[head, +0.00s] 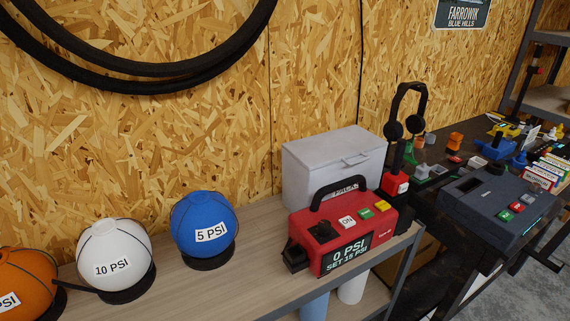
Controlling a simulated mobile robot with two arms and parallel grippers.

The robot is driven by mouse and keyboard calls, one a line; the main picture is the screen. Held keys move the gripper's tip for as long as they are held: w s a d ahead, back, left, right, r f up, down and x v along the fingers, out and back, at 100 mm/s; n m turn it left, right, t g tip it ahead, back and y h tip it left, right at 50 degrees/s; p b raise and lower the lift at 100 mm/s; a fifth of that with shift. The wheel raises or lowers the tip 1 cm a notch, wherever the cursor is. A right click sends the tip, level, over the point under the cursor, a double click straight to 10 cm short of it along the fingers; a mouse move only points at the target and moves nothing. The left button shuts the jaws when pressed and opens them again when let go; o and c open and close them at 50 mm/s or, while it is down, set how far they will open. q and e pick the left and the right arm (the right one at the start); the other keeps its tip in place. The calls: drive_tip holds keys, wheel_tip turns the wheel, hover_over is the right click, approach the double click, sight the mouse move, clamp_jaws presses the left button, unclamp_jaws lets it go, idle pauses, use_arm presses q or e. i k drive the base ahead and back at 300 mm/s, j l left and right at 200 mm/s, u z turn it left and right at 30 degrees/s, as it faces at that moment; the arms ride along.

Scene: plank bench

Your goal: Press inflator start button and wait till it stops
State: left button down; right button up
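The red inflator (358,238) stands on the plank bench, right of the balls. It has a black carry handle and a front display (347,254) reading "0 PSI, SET 15 PSI". On its top are a white button (347,222) with dark marking, a green button (365,213) and a yellow button (382,205); their small labels are hard to read. A black block-like part sits at its left end. Neither of my grippers is in view, and nothing touches the buttons.
A blue ball (203,221) marked 5 PSI, a white ball (114,248) marked 10 PSI and an orange ball (25,283) stand left on dark rings. A grey box (318,173) is behind the inflator. A dark device (498,212) with coloured buttons is right. The bench front (232,283) is clear.

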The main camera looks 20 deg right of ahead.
sight(365, 213)
drive_tip(key=z, duration=1.25)
